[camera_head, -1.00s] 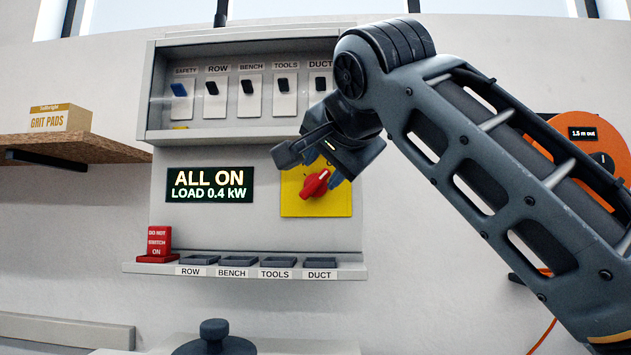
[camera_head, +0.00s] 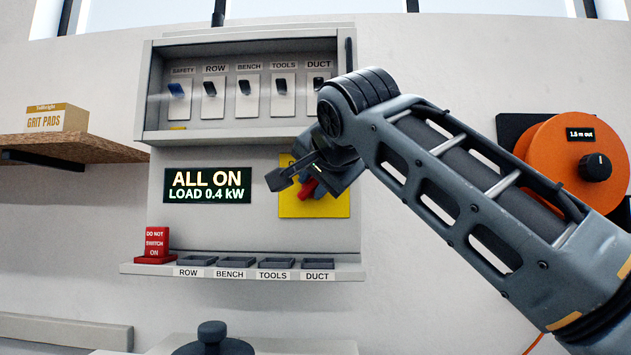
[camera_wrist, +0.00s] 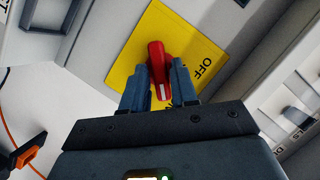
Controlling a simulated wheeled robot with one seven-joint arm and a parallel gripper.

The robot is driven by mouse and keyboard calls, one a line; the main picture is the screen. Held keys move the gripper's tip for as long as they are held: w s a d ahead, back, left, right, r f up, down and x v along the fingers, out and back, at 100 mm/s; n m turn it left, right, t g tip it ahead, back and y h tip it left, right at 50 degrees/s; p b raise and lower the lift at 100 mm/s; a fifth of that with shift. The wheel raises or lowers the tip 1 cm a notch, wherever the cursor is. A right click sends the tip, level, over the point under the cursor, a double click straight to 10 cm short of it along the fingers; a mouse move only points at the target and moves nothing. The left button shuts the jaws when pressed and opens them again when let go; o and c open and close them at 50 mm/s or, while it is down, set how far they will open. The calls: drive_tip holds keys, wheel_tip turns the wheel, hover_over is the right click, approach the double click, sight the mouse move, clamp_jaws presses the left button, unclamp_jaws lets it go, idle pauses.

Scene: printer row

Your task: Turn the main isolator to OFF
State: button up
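The main isolator is a red rotary handle (camera_wrist: 158,65) on a yellow plate (camera_wrist: 128,58), below the switch box. In the wrist view, OFF is readable at the plate's right and another label is partly hidden by my gripper. The handle's white mark faces the gripper body, not OFF. My gripper (camera_wrist: 159,76) is open, with one blue-grey finger on each side of the handle and gaps showing between. In the head view, my gripper covers much of the yellow plate (camera_head: 330,206) and red handle (camera_head: 308,188). The display (camera_head: 208,186) reads ALL ON, LOAD 0.4 kW.
A box of labelled switches (camera_head: 244,97) stands above my gripper. Below is a ledge (camera_head: 345,271) with labelled trays and a red DO NOT SWITCH ON tag (camera_head: 154,247). An orange reel (camera_head: 555,150) hangs at right; a shelf (camera_head: 70,148) with grit pads is at left.

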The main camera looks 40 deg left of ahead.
clamp_jaws()
drive_tip(key=shift+r+p, duration=0.1)
drive_tip(key=shift+p, duration=0.25)
drive_tip(key=p, duration=0.1)
drive_tip(key=n+h+p, duration=0.1)
drive_tip(key=p, duration=0.1)
drive_tip(key=shift+a+r+n+p, duration=0.15)
drive_tip(key=shift+r+n+p, duration=0.1)
drive_tip(key=shift+n+p, duration=0.05)
drive_tip(key=n+h+p, duration=0.1)
drive_tip(key=n+p, duration=0.1)
drive_tip(key=p, duration=0.1)
drive_tip(key=shift+s+n+t+h+p, duration=0.1)
drive_tip(key=shift+n+t+h+p, duration=0.2)
drive_tip(key=shift+t+p, duration=0.1)
drive_tip(key=n+h+p, duration=0.1)
drive_tip(key=n+t+h+p, duration=0.1)
drive_tip(key=n+p, duration=0.1)
drive_tip(key=shift+s+a+f, duration=0.1)
drive_tip(key=shift+a+f, duration=0.05)
drive_tip(key=shift+a, duration=0.05)
drive_tip(key=shift+n+t+h+p, duration=0.65)
drive_tip(key=shift+n+p, duration=0.3)
drive_tip(key=shift+n, duration=0.25)
drive_tip(key=shift+a+f+n+t+h+p, duration=0.15)
drive_tip(key=shift+n+t+h+p, duration=0.45)
drive_tip(key=shift+n, duration=0.7)
